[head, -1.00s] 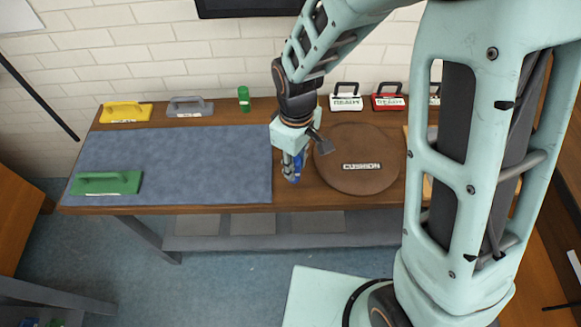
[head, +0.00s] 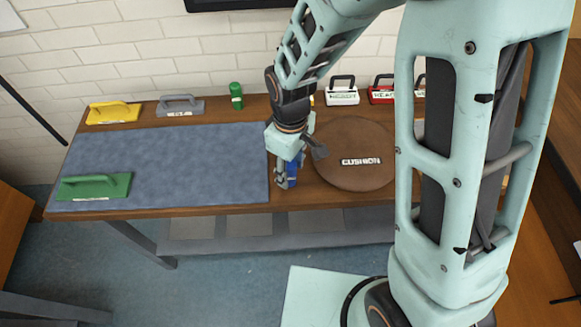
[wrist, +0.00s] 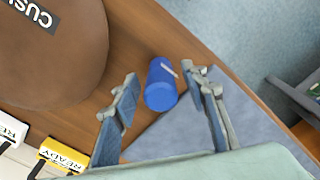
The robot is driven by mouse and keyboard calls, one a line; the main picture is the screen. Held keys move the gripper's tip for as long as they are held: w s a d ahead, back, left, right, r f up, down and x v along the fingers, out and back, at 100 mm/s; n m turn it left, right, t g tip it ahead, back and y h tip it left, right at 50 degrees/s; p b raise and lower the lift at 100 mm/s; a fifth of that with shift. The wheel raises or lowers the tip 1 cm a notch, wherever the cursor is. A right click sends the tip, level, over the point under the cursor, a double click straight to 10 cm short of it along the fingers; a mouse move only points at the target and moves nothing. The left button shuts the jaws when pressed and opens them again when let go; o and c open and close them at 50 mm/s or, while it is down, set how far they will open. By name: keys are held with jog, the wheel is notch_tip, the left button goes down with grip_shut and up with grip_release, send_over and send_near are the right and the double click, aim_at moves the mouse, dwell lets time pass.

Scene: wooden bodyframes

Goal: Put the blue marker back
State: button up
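The blue marker (head: 293,170) is a short blue cylinder on the wooden table, between the mat and the round brown cushion (head: 345,175). It also shows in the wrist view (wrist: 161,88), between my two fingers. My gripper (head: 286,178) points down over the marker, and its fingers partly hide it in the head view. In the wrist view my gripper (wrist: 166,108) is open, with a visible gap between the marker and each finger. A green marker (head: 236,96) stands upright at the back of the table.
The blue-grey mat (head: 185,165) covers the table's left part, with a green float (head: 94,187) on it. A yellow float (head: 114,112) and a grey float (head: 181,106) lie behind it. White (head: 342,94) and red (head: 380,95) READY boxes stand at the back right.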

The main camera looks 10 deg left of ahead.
notch_tip(320, 180, up, 12)
jog(key=shift+r+p, duration=0.2)
jog(key=shift+p, duration=0.35)
dwell(0.4)
